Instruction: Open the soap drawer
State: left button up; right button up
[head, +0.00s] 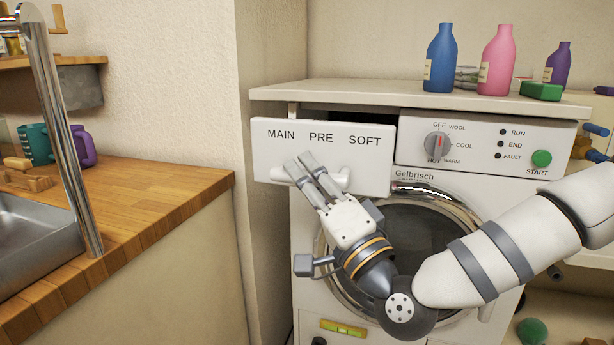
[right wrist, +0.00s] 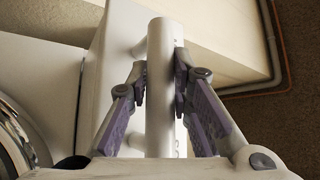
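The soap drawer (head: 321,133) has a white front marked MAIN, PRE and SOFT, at the upper left of the washing machine (head: 470,180). Its front stands out from the machine, with a dark gap behind its top edge, so it is at least partly open. My right gripper (head: 300,162) is at the white bar handle (head: 338,178) under the lettering. In the right wrist view the two fingers (right wrist: 160,82) lie on either side of the handle (right wrist: 160,125) and appear closed on it. The drawer's inside is hidden. My left gripper is out of view.
Blue (head: 440,60), pink (head: 497,62) and purple (head: 557,66) bottles and a green block (head: 541,91) stand on the shelf (head: 350,90) above. A wooden counter (head: 150,205) with a sink (head: 35,240) is at left. The machine's round door (head: 430,225) is below.

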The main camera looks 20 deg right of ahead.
jog(key=shift+o, duration=1.4)
jog(key=v, duration=1.2)
